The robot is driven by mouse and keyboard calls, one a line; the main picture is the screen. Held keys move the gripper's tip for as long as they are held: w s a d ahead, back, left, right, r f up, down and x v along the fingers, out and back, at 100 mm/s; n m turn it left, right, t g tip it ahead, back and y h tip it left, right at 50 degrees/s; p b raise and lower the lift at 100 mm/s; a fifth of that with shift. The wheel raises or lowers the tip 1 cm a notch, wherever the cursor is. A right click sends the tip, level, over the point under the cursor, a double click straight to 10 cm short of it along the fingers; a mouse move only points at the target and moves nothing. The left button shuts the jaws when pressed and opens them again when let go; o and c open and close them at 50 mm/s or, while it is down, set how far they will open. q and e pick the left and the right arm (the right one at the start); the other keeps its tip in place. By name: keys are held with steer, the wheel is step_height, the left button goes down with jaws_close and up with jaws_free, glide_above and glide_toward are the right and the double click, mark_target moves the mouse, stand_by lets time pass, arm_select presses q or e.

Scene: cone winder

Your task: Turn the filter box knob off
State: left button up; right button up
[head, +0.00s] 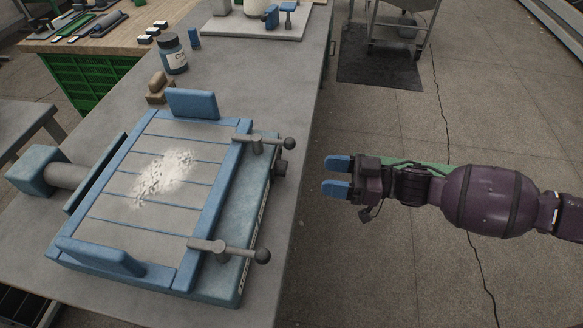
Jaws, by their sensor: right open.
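The blue-framed box (219,194), which appears to be the filter box, sits on the grey worktable with white powder (165,173) on its slatted grey top. A small dark knob (281,168) sticks out of its right side, below the upper clamp lever. Which way the knob is turned is too small to tell. Two grey levers with ball ends lie along this side, an upper one (266,142) and a lower one (232,250). My right gripper (330,175) is open and empty, its blue fingertips pointing left towards the knob, apart from it. My left gripper is not in view.
The worktable's right edge (303,165) runs between the box and my right gripper. A dark labelled jar (174,56) and a brown block (158,88) stand behind the box. Open concrete floor (400,280) lies right of the table. A metal stand (398,30) is at the back.

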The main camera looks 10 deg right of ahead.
mark_target(286, 169)
steer(key=x, duration=0.8)
steer(key=shift+f+b, duration=0.1)
steer(key=shift+b, duration=0.3)
steer(key=shift+w+a, duration=0.15)
steer(key=shift+a, duration=0.25)
